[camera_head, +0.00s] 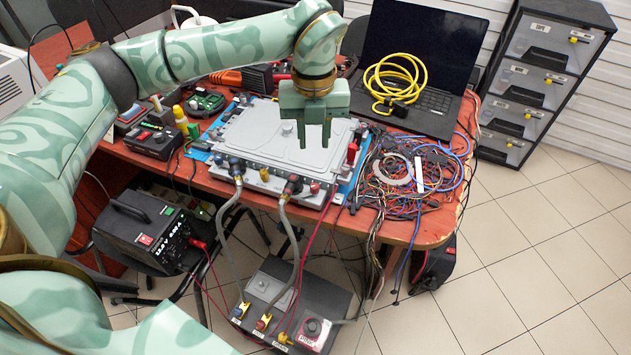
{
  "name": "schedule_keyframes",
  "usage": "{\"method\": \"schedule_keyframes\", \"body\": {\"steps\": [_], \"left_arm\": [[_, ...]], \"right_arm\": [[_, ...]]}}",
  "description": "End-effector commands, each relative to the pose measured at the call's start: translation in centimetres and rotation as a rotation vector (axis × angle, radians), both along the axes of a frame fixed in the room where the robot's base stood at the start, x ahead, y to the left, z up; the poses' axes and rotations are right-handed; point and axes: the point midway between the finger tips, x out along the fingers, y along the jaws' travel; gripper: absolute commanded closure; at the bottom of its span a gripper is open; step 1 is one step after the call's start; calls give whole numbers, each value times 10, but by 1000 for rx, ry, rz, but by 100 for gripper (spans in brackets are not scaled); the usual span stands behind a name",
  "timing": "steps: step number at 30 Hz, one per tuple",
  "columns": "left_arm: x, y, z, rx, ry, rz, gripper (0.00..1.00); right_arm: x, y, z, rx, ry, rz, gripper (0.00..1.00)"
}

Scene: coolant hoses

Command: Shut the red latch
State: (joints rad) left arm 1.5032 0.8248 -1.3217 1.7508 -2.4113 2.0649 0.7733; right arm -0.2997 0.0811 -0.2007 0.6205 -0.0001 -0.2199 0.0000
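A grey flat battery-like case (262,140) lies on the red-brown table. Two grey hoses meet its front edge. The left hose connector (236,168) has blue on it, and the right hose connector (291,186) has dark and red parts. The red latch appears to be on this right connector, but it is too small to tell whether it stands open or shut. My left gripper (315,144) points down above the right part of the case, behind the right connector and apart from it. Its two fingers are spread with nothing visible between them. My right gripper is out of view.
A floor unit (315,291) takes the hoses' lower ends. A tangle of wires (405,180) and a laptop (420,60) with a yellow cable (395,75) lie to the right. A black power supply (150,230) stands at left. Thin red leads run near the connectors.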

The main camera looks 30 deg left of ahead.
Motion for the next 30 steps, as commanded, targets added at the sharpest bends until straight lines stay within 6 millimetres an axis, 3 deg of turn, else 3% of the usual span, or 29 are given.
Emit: {"method": "schedule_keyframes", "body": {"steps": [1,6,15,28,29,30], "left_arm": [[0,0,-20,0,9,-1,73],[0,0,-66,-1,9,-3,73],[-1,-1,-122,-3,6,-4,73],[0,-1,-132,-3,1,-4,73],[0,-1,-132,-3,1,-4,76],[0,-1,-132,-3,1,-4,87]], "right_arm": [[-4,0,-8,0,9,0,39],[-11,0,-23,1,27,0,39],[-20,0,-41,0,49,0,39],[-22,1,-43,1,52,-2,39],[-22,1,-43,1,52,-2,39],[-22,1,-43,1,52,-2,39]]}}
